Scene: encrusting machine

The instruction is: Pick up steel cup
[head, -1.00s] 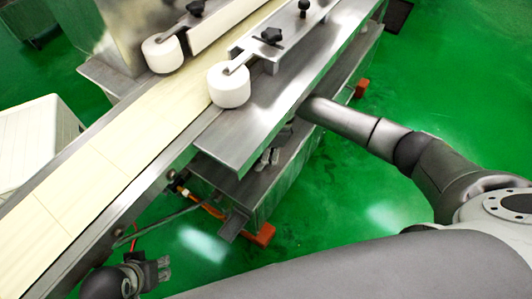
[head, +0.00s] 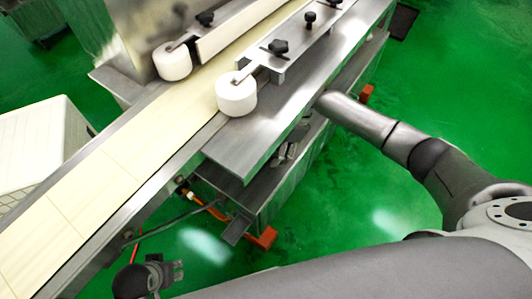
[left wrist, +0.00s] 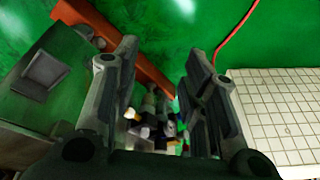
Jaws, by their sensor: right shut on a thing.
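I cannot make out a steel cup in either view. My left gripper (head: 176,274) is low in the head view, beside the near end of the machine and over the green floor. In the left wrist view its two fingers (left wrist: 162,50) stand apart with nothing held between them. My right arm reaches in from the right to the machine's side. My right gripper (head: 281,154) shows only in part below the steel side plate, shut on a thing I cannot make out.
The conveyor belt (head: 108,160) with white rollers (head: 236,95) runs diagonally across the machine. The steel side plate (head: 265,133) overhangs my right gripper. A white crate (head: 38,143) stands at left. Orange feet (head: 263,238) stick out below. Green floor is open at right.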

